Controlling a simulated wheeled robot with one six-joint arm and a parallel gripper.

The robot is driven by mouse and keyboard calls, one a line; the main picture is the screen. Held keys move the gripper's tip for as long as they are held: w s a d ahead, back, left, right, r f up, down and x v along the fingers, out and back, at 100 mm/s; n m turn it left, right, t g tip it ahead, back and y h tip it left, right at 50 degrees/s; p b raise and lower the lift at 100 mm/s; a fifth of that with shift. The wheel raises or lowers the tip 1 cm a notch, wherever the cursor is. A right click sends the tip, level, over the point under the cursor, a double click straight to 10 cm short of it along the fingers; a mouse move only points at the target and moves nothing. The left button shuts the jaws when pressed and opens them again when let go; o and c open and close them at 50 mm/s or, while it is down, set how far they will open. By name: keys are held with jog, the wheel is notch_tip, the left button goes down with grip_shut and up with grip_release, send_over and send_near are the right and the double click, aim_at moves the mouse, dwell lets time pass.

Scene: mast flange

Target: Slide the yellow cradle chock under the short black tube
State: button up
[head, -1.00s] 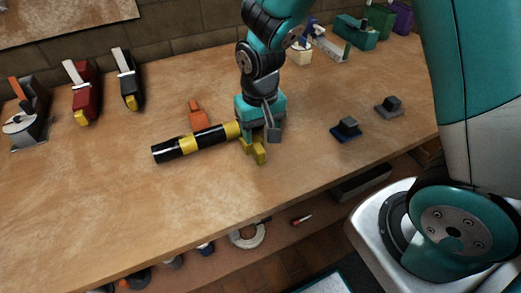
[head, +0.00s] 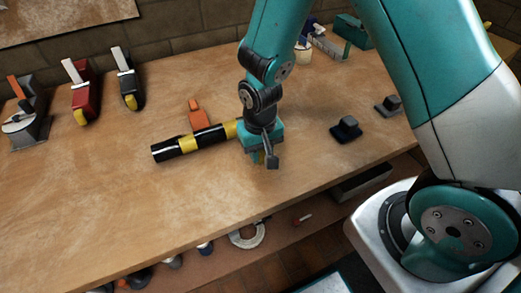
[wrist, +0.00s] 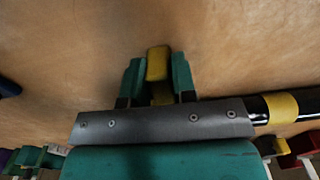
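The black tube (head: 165,151) with yellow bands lies on the bench left of my gripper in the head view. It also shows at the right of the wrist view (wrist: 308,102). My gripper (head: 264,158) is low over the bench, just beyond the tube's right end. In the wrist view the yellow chock (wrist: 158,63) stands between my gripper's two teal fingers (wrist: 158,80), which appear to press on both its sides. In the head view my gripper hides nearly all of the chock. Whether the chock touches the tube cannot be told.
An orange block (head: 197,112) stands behind the tube. Dark blocks (head: 346,129) (head: 388,105) lie to the right. Red (head: 83,95) and black (head: 127,88) tools stand at the back left. The bench front left is clear.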

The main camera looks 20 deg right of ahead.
grip_shut()
jog(key=shift+w+r, duration=0.1)
jog(key=shift+w, duration=0.15)
jog(key=o, duration=0.8)
grip_release()
notch_tip(320, 180, up, 17)
jog(key=shift+r+p, duration=0.2)
jog(key=shift+p, duration=0.3)
